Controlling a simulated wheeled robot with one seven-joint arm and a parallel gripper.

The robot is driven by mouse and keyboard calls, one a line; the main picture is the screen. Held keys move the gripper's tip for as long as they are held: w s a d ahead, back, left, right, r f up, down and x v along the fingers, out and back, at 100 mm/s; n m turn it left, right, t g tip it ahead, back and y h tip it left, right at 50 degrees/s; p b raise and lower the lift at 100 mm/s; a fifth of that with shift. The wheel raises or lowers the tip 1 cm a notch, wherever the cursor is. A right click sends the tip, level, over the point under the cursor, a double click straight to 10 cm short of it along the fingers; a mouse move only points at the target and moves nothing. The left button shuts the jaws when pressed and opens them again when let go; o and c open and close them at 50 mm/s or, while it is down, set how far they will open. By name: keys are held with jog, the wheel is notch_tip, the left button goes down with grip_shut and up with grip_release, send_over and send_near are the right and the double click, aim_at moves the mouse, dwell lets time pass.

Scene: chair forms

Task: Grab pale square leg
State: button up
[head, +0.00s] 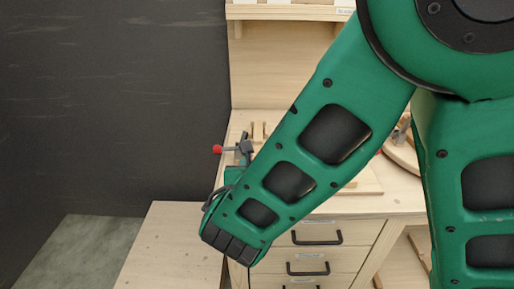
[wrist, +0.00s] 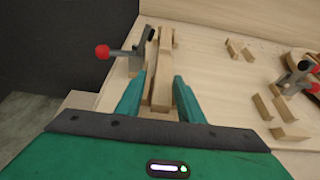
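In the wrist view, a pale, long square leg (wrist: 161,88) lies on the pale wooden bench and runs away from me between the two fingers of my gripper (wrist: 160,80). The green fingers are apart, one on each side of the leg, with a gap visible at least on the right. Contact on the left side is unclear. In the head view my green arm hides most of the gripper and the leg.
A grey clamp (wrist: 139,50) with a red knob (wrist: 102,52) stands just left of the leg. Another clamp (wrist: 298,74) is at right. Loose pale blocks (wrist: 262,107) lie between. Drawers (head: 310,236) are below the bench. A dark wall (head: 110,100) is left.

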jog(key=x, duration=0.5)
jog(key=d+x, duration=0.1)
jog(key=x, duration=0.2)
jog(key=shift+w+r, duration=0.15)
jog(key=shift+w, duration=0.05)
grip_shut()
